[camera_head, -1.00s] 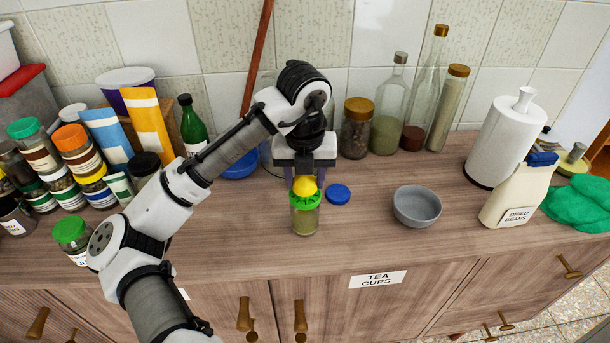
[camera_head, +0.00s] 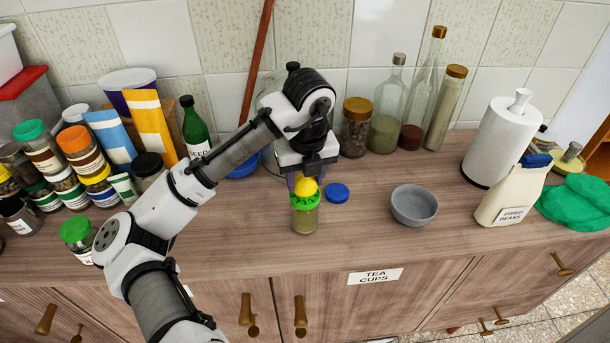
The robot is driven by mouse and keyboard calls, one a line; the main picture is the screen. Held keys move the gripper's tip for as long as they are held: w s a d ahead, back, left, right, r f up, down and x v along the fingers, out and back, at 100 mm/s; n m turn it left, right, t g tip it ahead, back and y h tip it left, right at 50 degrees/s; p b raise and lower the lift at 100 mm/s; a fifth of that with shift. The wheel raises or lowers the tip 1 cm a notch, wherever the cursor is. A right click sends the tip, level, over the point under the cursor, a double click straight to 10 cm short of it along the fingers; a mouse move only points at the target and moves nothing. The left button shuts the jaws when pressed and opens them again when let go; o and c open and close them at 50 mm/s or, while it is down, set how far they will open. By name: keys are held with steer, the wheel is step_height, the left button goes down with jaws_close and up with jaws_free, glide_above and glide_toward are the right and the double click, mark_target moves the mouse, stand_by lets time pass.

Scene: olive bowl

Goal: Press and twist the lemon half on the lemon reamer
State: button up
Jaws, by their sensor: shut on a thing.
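The yellow lemon half (camera_head: 307,187) sits between the fingers of my gripper (camera_head: 306,181), which points down and is shut on it. The lemon half rests on top of the green lemon reamer (camera_head: 305,200). The reamer sits like a cap on an upright glass jar (camera_head: 305,220) near the front of the counter. My fingers partly hide behind the lemon, and the reamer's cone is hidden under it.
A blue lid (camera_head: 337,193) lies just right of the jar. A grey bowl (camera_head: 414,205) stands further right, and a dried beans carton (camera_head: 511,194) beyond it. Glass bottles (camera_head: 388,120) stand behind. Spice jars (camera_head: 62,165) crowd the left. The wooden counter (camera_head: 240,240) is clear in front.

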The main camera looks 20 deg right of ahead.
steer(key=shift+p, duration=0.3)
steer(key=shift+n+p, duration=0.65)
steer(key=shift+n, duration=0.35)
steer(key=shift+f+n+p, duration=0.15)
steer(key=shift+n+p, duration=0.2)
steer(key=shift+n, duration=0.35)
steer(key=shift+s+f, duration=0.1)
steer(key=shift+m+b, duration=0.35)
steer(key=shift+m, duration=1.45)
steer(key=m, duration=0.3)
steer(key=shift+r+b, duration=0.25)
steer(key=shift+b, duration=0.15)
steer(key=shift+r, duration=0.1)
